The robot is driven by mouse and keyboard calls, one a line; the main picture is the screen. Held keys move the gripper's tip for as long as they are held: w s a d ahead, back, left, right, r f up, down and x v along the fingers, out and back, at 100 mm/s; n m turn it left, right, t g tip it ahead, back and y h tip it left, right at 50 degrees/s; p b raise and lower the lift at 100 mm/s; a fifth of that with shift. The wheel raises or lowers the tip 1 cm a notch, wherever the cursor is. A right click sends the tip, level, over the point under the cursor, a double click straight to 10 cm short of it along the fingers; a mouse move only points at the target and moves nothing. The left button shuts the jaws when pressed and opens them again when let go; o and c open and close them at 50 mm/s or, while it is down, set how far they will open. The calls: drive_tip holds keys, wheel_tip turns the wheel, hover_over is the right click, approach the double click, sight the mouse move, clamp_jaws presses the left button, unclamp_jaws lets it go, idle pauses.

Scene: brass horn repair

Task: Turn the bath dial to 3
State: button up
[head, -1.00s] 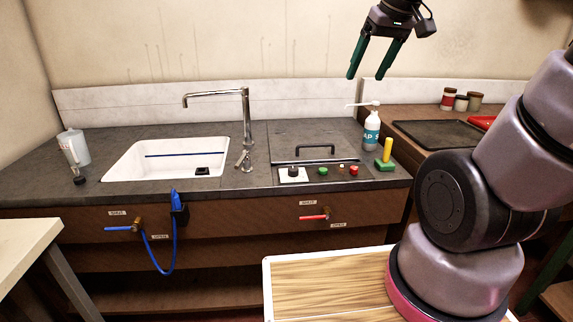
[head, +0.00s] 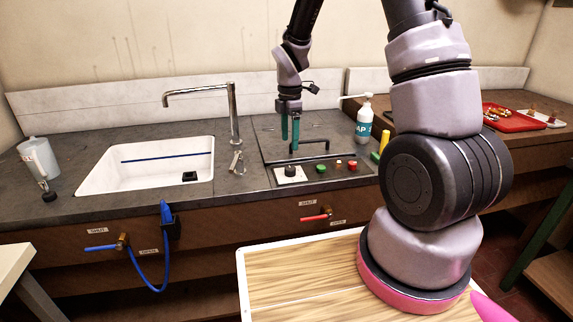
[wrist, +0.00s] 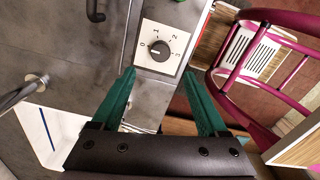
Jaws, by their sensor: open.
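The bath dial (head: 289,171) is a dark round knob on a white square plate at the front of the counter, right of the sink. In the wrist view the dial (wrist: 159,50) shows numbers around it, with 0 at the left. A pale mark on the knob seems to point left, near the 0; its exact setting is hard to read. My gripper (head: 290,142) has green fingers and hangs above and behind the dial. In the wrist view my gripper (wrist: 159,72) is open and empty, its fingertips apart on either side of the dial's line, not touching it.
A dark bar handle (head: 310,143) on the bath lid stands close by the fingers. A tall faucet (head: 234,115) stands left, a soap bottle (head: 364,124) right. A red-handled valve (head: 315,217) is below.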

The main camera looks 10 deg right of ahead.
sight(290, 168)
wheel_tip(290, 168, down, 10)
idle(0.4)
clamp_jaws()
